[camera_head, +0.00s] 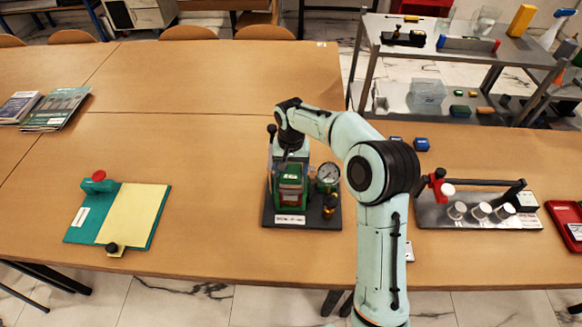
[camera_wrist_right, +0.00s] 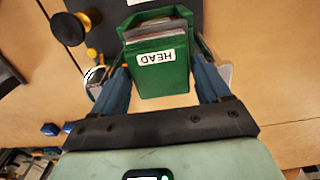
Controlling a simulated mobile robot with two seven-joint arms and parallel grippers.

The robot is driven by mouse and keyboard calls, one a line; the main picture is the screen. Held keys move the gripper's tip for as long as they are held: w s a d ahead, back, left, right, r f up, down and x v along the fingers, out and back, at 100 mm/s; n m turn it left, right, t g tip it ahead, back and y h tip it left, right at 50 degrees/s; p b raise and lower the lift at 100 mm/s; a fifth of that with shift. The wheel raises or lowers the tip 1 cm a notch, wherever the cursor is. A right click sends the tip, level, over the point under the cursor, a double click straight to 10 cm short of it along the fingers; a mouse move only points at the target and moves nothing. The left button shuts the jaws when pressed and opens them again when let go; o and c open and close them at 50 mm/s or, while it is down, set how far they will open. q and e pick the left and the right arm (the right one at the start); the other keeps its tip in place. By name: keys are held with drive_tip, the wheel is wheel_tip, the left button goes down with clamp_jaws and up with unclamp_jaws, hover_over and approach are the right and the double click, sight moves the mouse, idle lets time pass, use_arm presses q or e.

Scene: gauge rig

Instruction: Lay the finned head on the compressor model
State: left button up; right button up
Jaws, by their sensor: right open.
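A green block labelled HEAD (camera_wrist_right: 160,72), with grey and brown layers on its far side, sits between the fingers of my right gripper (camera_wrist_right: 161,80) in the right wrist view. The fingers are open, one on each side of the block. Whether they touch it I cannot tell. In the head view, the green compressor model (camera_head: 291,196) stands on a dark base plate (camera_head: 283,219), with my right gripper (camera_head: 290,162) reaching down over it. The wrist and fingers hide its rear part. I cannot tell whether the labelled block rests on the model or in a holder. My left gripper is not in view.
A gauge (camera_head: 327,174) and a brass-and-black knob (camera_head: 330,206) stand right of the model. A teal clipboard-like board (camera_head: 76,224) lies left. A metal fixture with white cylinders (camera_head: 437,214) stands right. Small blue blocks (camera_head: 421,144) lie behind. The table between the board and model is clear.

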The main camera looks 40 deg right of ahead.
sight(291, 171)
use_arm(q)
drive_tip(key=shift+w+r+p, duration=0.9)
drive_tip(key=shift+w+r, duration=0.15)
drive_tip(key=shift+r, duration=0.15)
use_arm(e)
wheel_tip(291, 171, up, 12)
drive_tip(key=shift+r, duration=0.2)
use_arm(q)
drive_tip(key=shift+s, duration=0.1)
use_arm(e)
drive_tip(key=shift+f, duration=0.1)
